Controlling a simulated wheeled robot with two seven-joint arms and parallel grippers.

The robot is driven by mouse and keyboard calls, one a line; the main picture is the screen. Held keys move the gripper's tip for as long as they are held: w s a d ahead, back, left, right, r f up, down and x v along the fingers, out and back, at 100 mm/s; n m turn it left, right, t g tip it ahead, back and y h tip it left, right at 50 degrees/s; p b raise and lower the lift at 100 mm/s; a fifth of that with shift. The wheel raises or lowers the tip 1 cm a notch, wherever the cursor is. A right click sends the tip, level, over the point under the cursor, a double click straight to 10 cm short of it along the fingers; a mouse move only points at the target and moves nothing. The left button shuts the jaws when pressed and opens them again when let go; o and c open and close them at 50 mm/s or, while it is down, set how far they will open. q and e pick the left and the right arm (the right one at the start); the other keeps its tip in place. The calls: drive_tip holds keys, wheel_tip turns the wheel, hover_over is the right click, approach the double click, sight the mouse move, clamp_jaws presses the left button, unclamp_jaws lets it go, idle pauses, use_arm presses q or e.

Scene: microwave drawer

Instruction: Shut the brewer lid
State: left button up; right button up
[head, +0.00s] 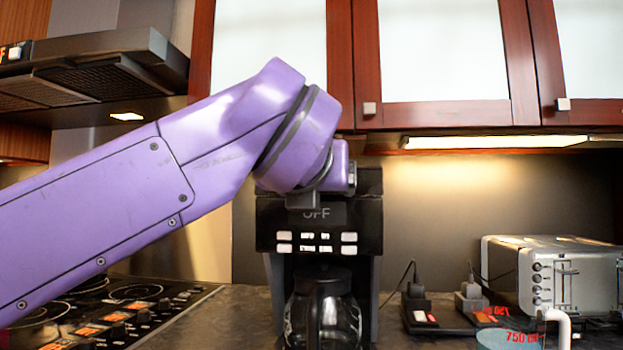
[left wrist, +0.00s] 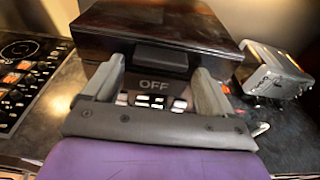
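The black brewer (head: 318,240) stands on the counter with a glass carafe (head: 322,310) below its button panel. Its dark lid (left wrist: 165,22) is at the top of the left wrist view, with a tab (left wrist: 158,57) at its front edge. The lid looks about level, but I cannot tell whether it is fully shut. My left gripper (left wrist: 160,78) is open and empty, its fingers apart in front of the panel and close to the tab; contact is unclear. In the head view my left wrist hides much of the brewer's top. My right gripper is not in view.
A cooktop (head: 120,310) lies left of the brewer. A silver toaster (head: 560,275) and a glass measuring cup (head: 510,338) stand to the right, with plugs and cords between. Cabinets (head: 440,60) and a range hood (head: 100,70) hang above.

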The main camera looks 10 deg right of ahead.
use_arm(q)
drive_tip(key=b+v, duration=0.1)
drive_tip(key=v, duration=0.9)
drive_tip(key=shift+s+r, duration=0.15)
drive_tip(key=shift+s, duration=0.1)
drive_tip(key=shift+a, duration=0.15)
drive_tip(key=shift+a, duration=0.1)
